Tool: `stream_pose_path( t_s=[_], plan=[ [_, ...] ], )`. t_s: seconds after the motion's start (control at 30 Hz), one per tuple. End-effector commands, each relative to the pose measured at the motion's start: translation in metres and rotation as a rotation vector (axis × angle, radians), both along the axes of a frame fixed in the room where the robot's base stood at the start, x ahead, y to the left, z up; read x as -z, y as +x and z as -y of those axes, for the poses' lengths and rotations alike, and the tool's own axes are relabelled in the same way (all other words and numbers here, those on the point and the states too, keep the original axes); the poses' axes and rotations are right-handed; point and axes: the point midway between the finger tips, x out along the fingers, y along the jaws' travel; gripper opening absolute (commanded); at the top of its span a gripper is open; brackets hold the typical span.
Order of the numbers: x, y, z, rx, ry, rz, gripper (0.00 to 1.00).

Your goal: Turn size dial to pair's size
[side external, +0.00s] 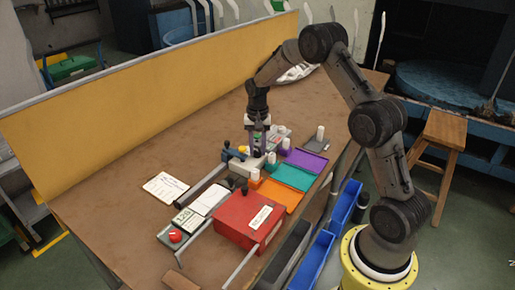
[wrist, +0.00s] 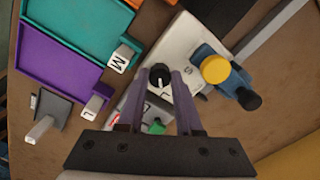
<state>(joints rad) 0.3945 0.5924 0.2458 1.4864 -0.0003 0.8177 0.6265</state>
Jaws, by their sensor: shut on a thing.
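The size dial (wrist: 160,77) is a small black knob with a pale pointer mark, on a white panel (wrist: 182,40). A printed S shows on the panel to the right of the dial; other marks are partly hidden by the fingers. My gripper (wrist: 160,83) has its two fingers on either side of the dial, shut on it. I cannot tell for certain which letter the pointer faces. In the side external view my gripper (side external: 258,152) points down over the panel, and the dial is hidden there.
A yellow knob (wrist: 215,69) and a blue part with a black end stand close beside the dial. A green button (wrist: 157,127) is behind the fingers. Teal (side external: 290,175), purple (side external: 306,161) and orange (side external: 279,194) trays and a red box (side external: 248,220) lie nearby. The far left tabletop is clear.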

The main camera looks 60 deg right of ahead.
Motion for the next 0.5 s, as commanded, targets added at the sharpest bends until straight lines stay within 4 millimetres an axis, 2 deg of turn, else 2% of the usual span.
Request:
stream_pose_path(
  t_s=[0.37, 0.4, 0.5],
  plan=[
    [-0.0014, 0.0008, 0.0009, 0.007, -0.002, 0.003, 0.0],
    [-0.0014, 0.0008, 0.0009, 0.007, -0.002, 0.003, 0.39],
    [-0.0012, 0.0007, 0.0007, 0.007, -0.002, 0.003, 0.57]
  ],
)
